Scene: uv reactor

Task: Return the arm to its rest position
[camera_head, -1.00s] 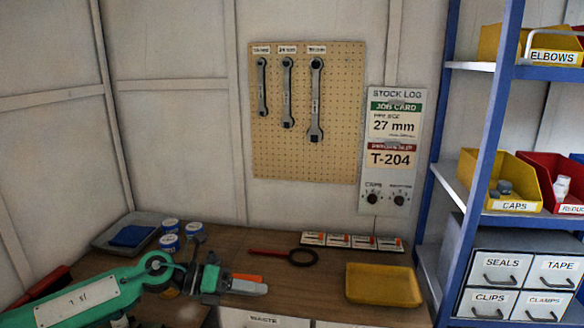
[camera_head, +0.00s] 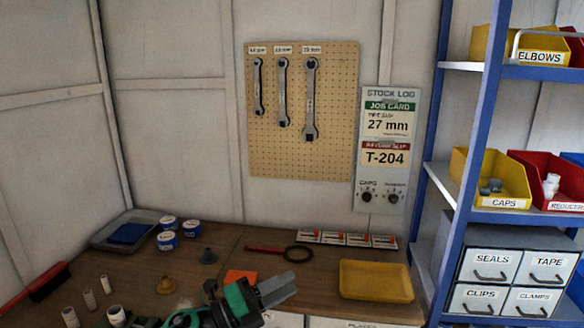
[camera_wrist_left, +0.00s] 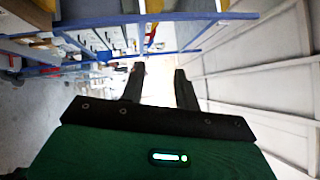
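My left gripper (camera_head: 278,289) is low in the middle of the head view, in front of the workbench (camera_head: 225,243) and near its front edge. Its green and black body shows at the picture's lower edge, and most of the arm is out of view. In the left wrist view the two dark fingers (camera_wrist_left: 160,85) stand apart with nothing between them. That view looks past them to blue shelving and a pale panelled wall. My right gripper is in neither view.
A yellow tray (camera_head: 376,281), a red-handled ring tool (camera_head: 298,253) and an orange block (camera_head: 240,277) lie on the bench near the gripper. Small white cylinders (camera_head: 90,299) and a red brush (camera_head: 48,281) are at the left. A blue shelf rack (camera_head: 470,150) stands at the right.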

